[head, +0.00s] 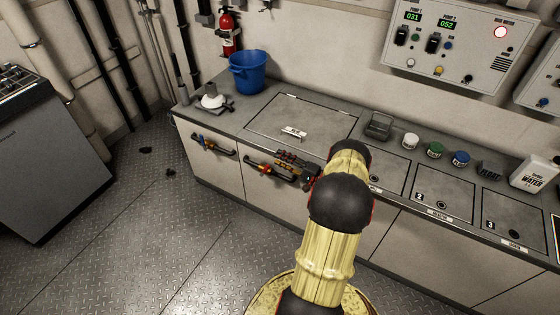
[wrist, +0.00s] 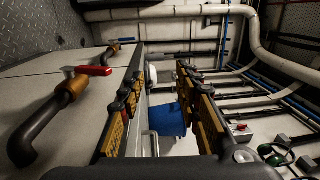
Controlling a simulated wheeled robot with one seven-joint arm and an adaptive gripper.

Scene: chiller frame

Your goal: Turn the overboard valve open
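Two dark curved pipes with valves stick out from the front of the counter. The nearer valve (head: 265,169) has a brass body and a red lever; it shows at the left of the wrist view (wrist: 74,91). The farther valve (head: 210,145) is to its left along the front and shows smaller in the wrist view (wrist: 114,48). I cannot tell from any readable label which one is the overboard valve. My gripper (head: 296,166) is just right of the nearer valve, apart from it. In the wrist view its fingers (wrist: 160,90) are spread with nothing between them.
The counter top (head: 255,97) holds a blue bucket (head: 248,72), a white-topped item (head: 213,98) and several jars. A control panel (head: 459,42) hangs on the wall. A grey cabinet (head: 48,160) stands at left. The plated floor (head: 150,230) between is mostly clear.

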